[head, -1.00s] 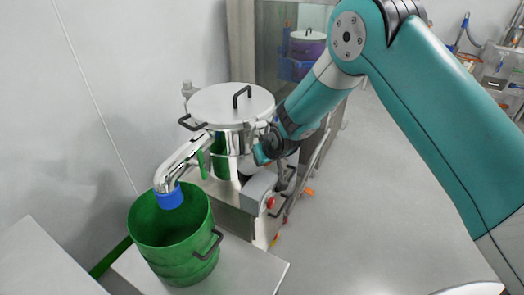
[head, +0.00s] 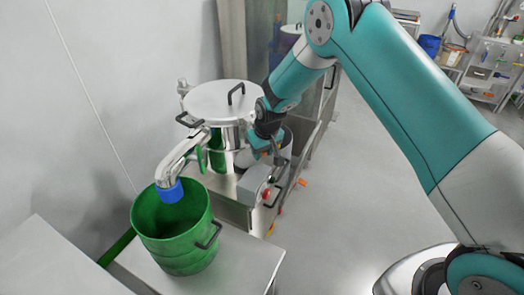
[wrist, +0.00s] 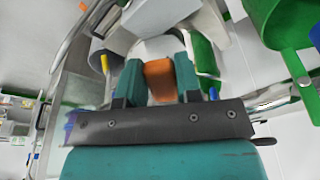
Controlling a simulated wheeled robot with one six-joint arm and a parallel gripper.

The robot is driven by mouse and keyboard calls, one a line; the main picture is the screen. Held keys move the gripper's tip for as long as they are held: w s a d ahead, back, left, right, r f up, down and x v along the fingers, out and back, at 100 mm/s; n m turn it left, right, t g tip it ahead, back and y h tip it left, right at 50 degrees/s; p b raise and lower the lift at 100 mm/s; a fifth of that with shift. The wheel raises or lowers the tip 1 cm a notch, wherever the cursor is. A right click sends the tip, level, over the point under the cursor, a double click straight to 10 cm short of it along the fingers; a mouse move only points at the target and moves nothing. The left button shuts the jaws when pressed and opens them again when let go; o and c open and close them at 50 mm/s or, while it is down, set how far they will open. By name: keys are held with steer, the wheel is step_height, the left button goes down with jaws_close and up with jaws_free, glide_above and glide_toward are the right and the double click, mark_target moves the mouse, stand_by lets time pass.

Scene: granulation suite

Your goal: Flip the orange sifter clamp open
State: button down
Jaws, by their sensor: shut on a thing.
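The orange sifter clamp (wrist: 158,80) shows in the wrist view as an orange block between the two teal fingers of my gripper (wrist: 159,78). My gripper is shut on it, and the fingers hide its sides. In the head view my gripper (head: 262,145) is at the right side of the steel sifter (head: 218,104), below its lid. The clamp is mostly hidden there by my gripper, so I cannot tell its full angle.
A shiny outlet pipe with a blue end (head: 170,191) hangs over an open green bin (head: 172,254) on a pale table. A grey box with a red button (head: 266,194) sits below my gripper. A wall is at left; the floor at right is clear.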

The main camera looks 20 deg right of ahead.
steer(key=shift+w+a+r, duration=0.25)
steer(key=shift+w+r, duration=0.45)
steer(key=shift+w, duration=0.05)
steer(key=c, duration=0.8)
jaws_free()
steer(key=shift+w+a+f, duration=0.1)
steer(key=shift+d+f, duration=0.15)
steer(key=shift+d, duration=0.05)
steer(key=b+v, duration=0.2)
steer(key=v, duration=1.5)
steer(key=shift+s+b, duration=0.35)
steer(key=shift+s, duration=0.1)
